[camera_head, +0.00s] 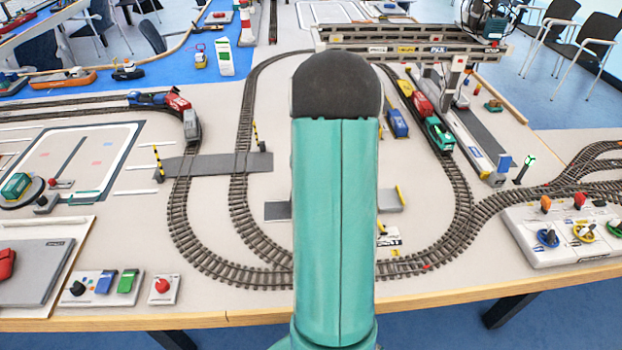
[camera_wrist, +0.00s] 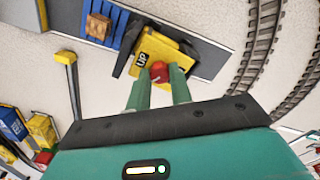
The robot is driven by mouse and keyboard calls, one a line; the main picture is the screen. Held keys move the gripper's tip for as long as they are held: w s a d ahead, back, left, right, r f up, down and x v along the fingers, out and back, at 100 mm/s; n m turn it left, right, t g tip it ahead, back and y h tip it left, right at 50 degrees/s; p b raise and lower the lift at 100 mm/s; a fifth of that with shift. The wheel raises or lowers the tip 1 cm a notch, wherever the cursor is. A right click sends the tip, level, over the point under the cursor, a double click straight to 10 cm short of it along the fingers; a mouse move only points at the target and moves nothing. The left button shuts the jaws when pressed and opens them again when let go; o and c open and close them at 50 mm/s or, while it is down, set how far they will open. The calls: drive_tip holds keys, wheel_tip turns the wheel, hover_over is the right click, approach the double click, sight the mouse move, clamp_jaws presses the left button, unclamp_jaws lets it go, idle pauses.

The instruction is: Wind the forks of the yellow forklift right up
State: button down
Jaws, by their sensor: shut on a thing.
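The yellow forklift (camera_wrist: 172,49) is in the upper middle of the wrist view, with an "UP" label on it. Its dark mast (camera_wrist: 129,44) is on the left side, beside a blue slatted pallet (camera_wrist: 102,36) that carries a brown crate (camera_wrist: 98,25). My gripper (camera_wrist: 158,76) is shut on the red knob (camera_wrist: 158,68) on the forklift. The forks and their height cannot be made out. In the head view my green arm covers the gripper and most of the forklift's place.
A yellow-topped post (camera_wrist: 66,57) stands left of the forklift in the wrist view. Curved railway track (camera_wrist: 262,42) runs at its right. In the head view, a train with a green engine (camera_head: 438,133) stands on the right track, and a control box (camera_head: 560,236) lies at the right.

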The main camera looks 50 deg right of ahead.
drive_tip(key=m, duration=0.6)
drive_tip(key=shift+m, duration=0.3)
drive_tip(key=m, duration=0.5)
drive_tip(key=shift+m, duration=0.6)
idle(0.8)
idle(0.5)
drive_tip(key=c, duration=1.2)
unclamp_jaws()
drive_tip(key=shift+c, duration=0.2)
wheel_tip(320, 180, up, 14)
drive_tip(key=shift+f, duration=0.1)
